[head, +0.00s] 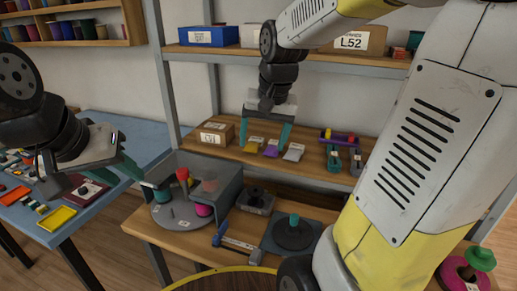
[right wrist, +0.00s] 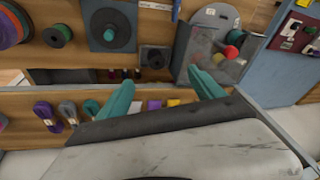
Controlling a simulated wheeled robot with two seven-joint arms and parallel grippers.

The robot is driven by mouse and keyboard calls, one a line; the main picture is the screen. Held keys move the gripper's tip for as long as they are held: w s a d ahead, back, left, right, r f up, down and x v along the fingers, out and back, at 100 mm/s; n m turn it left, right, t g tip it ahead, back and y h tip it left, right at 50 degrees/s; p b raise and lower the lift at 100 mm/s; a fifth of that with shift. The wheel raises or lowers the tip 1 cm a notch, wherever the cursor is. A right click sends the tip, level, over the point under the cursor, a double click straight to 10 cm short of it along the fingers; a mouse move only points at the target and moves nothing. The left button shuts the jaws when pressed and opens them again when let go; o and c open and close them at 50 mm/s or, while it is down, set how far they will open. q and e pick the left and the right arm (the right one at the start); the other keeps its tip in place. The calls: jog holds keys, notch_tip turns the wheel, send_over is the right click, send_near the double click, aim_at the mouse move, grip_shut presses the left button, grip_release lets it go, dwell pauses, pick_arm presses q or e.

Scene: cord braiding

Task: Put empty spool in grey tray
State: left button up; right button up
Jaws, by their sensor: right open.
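My right gripper (head: 266,136) is open and empty in front of the middle shelf, its teal fingers apart above small coloured yarn bundles. Its fingers also show in the right wrist view (right wrist: 160,95). My left gripper (head: 124,156) is open at the left, between the blue table and the round grey plate (head: 178,219). That plate carries teal (head: 162,195), red (head: 182,174) and magenta (head: 203,210) pieces, partly behind a clear guard. I cannot tell which piece is the empty spool. A small dark grey tray-like box (head: 256,201) with a dark round piece stands right of the plate.
A dark square stand (head: 292,236) with a black disc and teal top stands on the wooden bench (head: 165,238). A blue-handled tool (head: 238,242) lies before it. The shelf holds yarn bundles (head: 271,148) and a labelled box (head: 213,132). A pink spool (head: 463,275) stands lower right.

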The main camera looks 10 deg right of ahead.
jog(key=s+a+r+n+t+y, duration=0.1)
jog(key=s+r+n+t, duration=0.2)
jog(key=s, duration=0.9)
jog(key=shift+a, duration=0.15)
